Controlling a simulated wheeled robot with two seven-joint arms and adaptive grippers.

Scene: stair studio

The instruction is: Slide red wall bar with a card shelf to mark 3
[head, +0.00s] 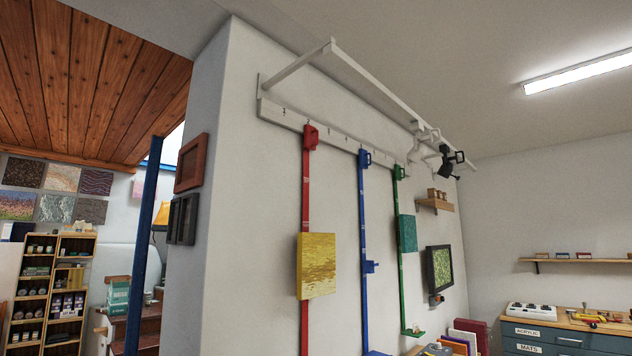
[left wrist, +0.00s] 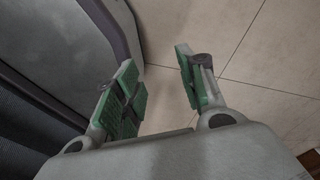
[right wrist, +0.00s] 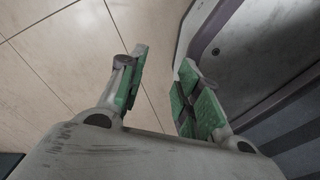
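In the head view a red wall bar (head: 305,190) hangs upright from a white rail (head: 335,139) high on the wall, with a red block at its top (head: 311,136). A yellow textured panel (head: 317,265) covers part of its lower length, and its lower end is out of view. I cannot make out a card shelf on it. Small ticks show along the rail, but their numbers are unreadable. My left gripper (left wrist: 160,80) is open and empty above a tiled floor. My right gripper (right wrist: 158,80) is also open and empty. Neither gripper shows in the head view.
A blue bar (head: 364,220) and a green bar (head: 401,270) hang to the right on the same rail. A white overhead frame (head: 375,85) juts from the wall with a black lamp (head: 447,160). A blue post (head: 145,230) stands left. A workbench (head: 560,338) is at right.

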